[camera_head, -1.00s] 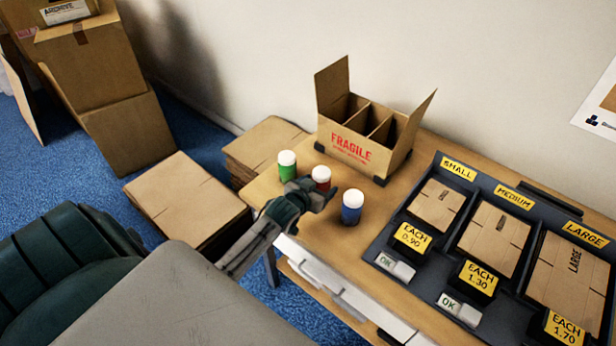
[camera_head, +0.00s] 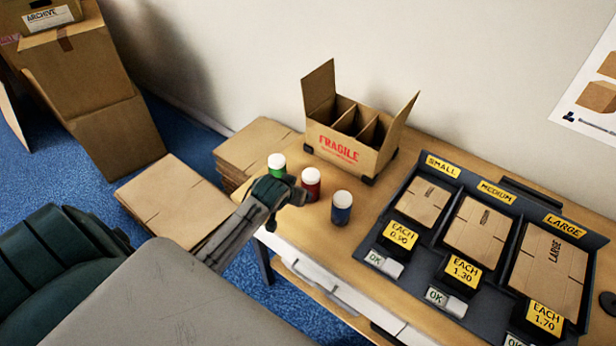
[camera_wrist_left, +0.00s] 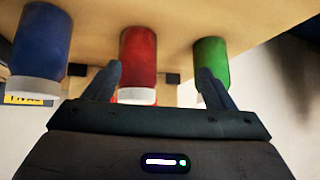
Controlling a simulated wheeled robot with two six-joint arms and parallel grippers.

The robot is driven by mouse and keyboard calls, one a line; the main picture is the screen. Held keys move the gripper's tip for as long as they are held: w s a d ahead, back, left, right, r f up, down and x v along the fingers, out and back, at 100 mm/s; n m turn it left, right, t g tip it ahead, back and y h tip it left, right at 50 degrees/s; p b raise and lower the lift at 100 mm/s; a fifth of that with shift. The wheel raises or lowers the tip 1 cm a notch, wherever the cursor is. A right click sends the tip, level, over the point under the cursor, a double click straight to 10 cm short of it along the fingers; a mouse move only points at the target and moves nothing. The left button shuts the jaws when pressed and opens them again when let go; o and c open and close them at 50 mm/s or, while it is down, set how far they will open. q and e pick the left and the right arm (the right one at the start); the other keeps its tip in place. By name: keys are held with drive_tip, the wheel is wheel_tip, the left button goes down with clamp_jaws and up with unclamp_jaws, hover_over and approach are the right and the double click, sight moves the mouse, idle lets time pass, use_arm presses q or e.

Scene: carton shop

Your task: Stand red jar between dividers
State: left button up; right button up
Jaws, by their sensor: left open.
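The red jar (camera_head: 311,186) with a white lid stands upright on the table between the green jar (camera_head: 277,170) and the blue jar (camera_head: 341,213). My left gripper (camera_head: 288,200) is open and empty just left of the red jar, in front of the green jar's lower part. In the left wrist view, the red jar (camera_wrist_left: 138,52) appears inverted beyond the gap between the open fingers (camera_wrist_left: 158,84), nearer one finger. The divided carton (camera_head: 346,153), marked FRAGILE, stands behind the jars with flaps up; its visible compartments look empty. My right gripper is not in view.
A dark tray (camera_head: 412,262) with small, medium and large flat cartons fills the table's right side. Flat cardboard stacks (camera_head: 172,200) lie left of the table. The wall is close behind the carton. Bare tabletop lies between jars and carton.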

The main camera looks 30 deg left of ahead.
sight(311, 174)
use_arm(q)
drive_tip(key=w+r+g+p, duration=0.2)
drive_tip(key=r, duration=0.1)
drive_tip(key=w+r+g+h+p, duration=0.1)
drive_tip(key=r+g+p, duration=0.1)
drive_tip(key=r, duration=0.1)
drive_tip(key=w+d+r+g+h+p, duration=0.1)
drive_tip(key=w+r+g+p, duration=0.1)
drive_tip(key=r, duration=0.1)
drive_tip(key=shift+w+r+g, duration=0.2)
drive_tip(key=shift+w+g, duration=0.15)
drive_tip(key=shift+g, duration=0.05)
drive_tip(key=f, duration=0.3)
drive_tip(key=f+p, duration=0.1)
drive_tip(key=f, duration=0.1)
drive_tip(key=shift+w, duration=0.3)
drive_tip(key=shift+w+d+f+p, duration=0.15)
drive_tip(key=shift+f+p, duration=0.2)
drive_tip(key=shift+f, duration=0.15)
drive_tip(key=shift+w+f+p, duration=0.25)
drive_tip(key=shift+f+p, duration=0.15)
drive_tip(key=shift+f, duration=0.75)
drive_tip(key=shift+w+f+p, duration=0.2)
drive_tip(key=shift+f+p, duration=0.2)
drive_tip(key=shift+f, duration=0.75)
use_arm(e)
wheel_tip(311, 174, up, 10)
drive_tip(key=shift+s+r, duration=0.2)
